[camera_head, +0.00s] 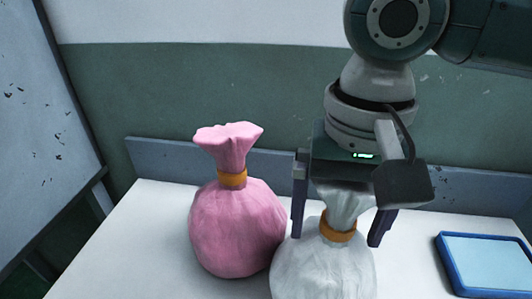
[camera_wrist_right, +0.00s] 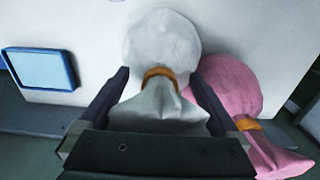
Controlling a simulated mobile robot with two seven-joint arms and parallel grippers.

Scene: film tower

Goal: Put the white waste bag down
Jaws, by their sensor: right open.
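The white waste bag (camera_head: 325,268) stands upright on the white table (camera_head: 130,235), its neck tied with an orange band. Its lower edge is cut off by the bottom of the head view. My right gripper (camera_head: 338,232) is above it with the fingers open, one on each side of the neck. In the right wrist view the white bag (camera_wrist_right: 162,45) and its gathered top lie between the two spread fingers (camera_wrist_right: 160,85), with gaps on both sides. My left gripper is not in view.
A pink bag (camera_head: 235,230) with an orange band stands just left of the white bag, close to it or touching. A blue-rimmed tray (camera_head: 447,265) lies at the right. A low grey-blue ledge (camera_head: 160,155) runs along the back. The table's left front is clear.

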